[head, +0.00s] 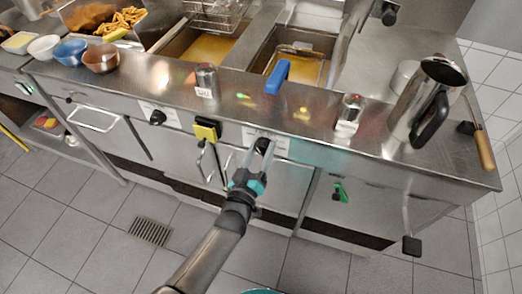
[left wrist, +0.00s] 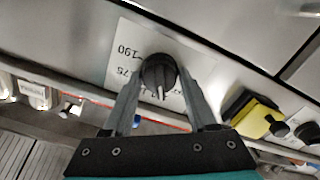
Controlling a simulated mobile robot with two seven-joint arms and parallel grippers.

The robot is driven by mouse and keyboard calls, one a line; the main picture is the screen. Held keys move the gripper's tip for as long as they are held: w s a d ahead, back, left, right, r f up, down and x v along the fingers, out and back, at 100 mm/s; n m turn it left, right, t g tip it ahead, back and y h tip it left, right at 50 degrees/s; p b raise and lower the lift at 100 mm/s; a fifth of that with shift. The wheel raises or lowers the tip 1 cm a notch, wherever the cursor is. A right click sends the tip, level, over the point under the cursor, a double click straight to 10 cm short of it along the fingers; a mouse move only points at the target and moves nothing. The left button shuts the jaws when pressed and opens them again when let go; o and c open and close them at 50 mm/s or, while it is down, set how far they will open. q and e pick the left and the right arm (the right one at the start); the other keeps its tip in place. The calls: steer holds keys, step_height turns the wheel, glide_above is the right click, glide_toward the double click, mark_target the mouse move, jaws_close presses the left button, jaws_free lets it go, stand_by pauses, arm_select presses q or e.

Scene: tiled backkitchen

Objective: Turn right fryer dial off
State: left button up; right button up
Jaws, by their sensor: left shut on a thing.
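The right fryer dial (head: 262,144) is a black knob on a white label on the steel counter front. My left gripper (head: 259,155) reaches it from below. In the left wrist view the dial (left wrist: 158,72) sits between the two grey fingers, which are shut on it. Its white pointer mark points toward the bottom of that view. The white label (left wrist: 122,62) shows upside-down numbers, of which 190 is readable. The left fryer dial (head: 157,117) is on the same front, apart from my gripper. My right gripper is not in view.
A yellow-and-black object (head: 206,130) hangs on the front just left of the dial. Two fryer basins (head: 208,48) are set in the counter above.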

arm_select(q)
steer(key=n+b, duration=0.1)
steer(key=n, duration=0.5)
steer(key=shift+f, duration=0.1)
steer(key=shift+n, duration=0.3)
stand_by(0.3)
steer(key=o, duration=1.4)
steer(key=shift+c, duration=0.2)
steer(key=shift+a, duration=0.1)
steer(key=p+v, duration=0.2)
steer(key=v, duration=1.3)
steer(key=shift+s, duration=0.1)
